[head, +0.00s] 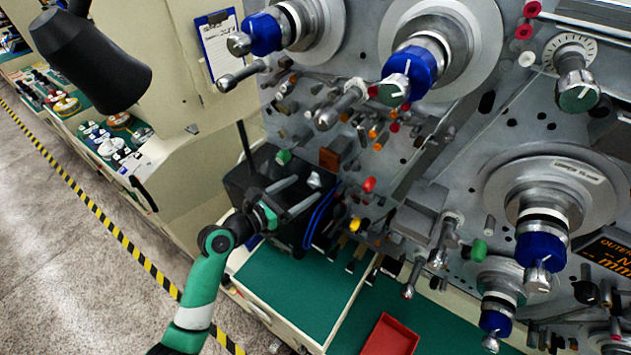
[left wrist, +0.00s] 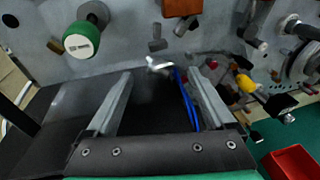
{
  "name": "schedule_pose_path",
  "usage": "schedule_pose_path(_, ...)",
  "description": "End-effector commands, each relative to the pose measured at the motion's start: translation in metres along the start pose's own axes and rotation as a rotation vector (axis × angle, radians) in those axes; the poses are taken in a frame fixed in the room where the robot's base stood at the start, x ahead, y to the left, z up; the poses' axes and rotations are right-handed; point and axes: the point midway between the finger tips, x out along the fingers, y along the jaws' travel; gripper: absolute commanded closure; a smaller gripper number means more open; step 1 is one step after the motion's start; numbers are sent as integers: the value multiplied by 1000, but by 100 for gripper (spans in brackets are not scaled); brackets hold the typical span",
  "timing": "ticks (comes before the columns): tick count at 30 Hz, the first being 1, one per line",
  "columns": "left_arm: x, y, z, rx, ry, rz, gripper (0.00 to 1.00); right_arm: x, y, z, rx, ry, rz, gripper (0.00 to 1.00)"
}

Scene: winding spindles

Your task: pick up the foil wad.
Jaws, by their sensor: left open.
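The foil wad (head: 314,180) is a small, shiny silver lump at the black box (head: 238,180) beside the machine panel. In the left wrist view the foil wad (left wrist: 158,65) shows just beyond the fingertips, roughly midway between them. My left gripper (head: 306,191) reaches over the black box with its jaws wide apart and nothing between the fingers. It also fills the lower part of the left wrist view (left wrist: 160,76). I cannot tell exactly how far the fingertips are from the wad. My right gripper is not in view.
Blue cables (head: 319,216) run down right beside the left gripper's fingers. The machine panel (head: 440,130) behind carries many protruding knobs and spindles. A red tray (head: 391,338) lies on the green work surface (head: 300,295), which has bare room left of the tray.

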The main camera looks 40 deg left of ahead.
Motion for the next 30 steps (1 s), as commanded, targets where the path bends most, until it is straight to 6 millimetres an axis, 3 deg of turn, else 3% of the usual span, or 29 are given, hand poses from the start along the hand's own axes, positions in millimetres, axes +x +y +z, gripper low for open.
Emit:
schedule_pose_path(5,6,0,0,1,1,0,12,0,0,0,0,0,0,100)
schedule_pose_path(14,51,-2,-2,1,1,-1,12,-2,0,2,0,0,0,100)
schedule_pose_path(21,54,-1,-1,1,0,1,12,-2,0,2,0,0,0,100)
schedule_pose_path(23,54,-1,-1,1,0,1,20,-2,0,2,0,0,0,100)
schedule_pose_path(30,54,-2,-1,1,0,1,63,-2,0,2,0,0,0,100)
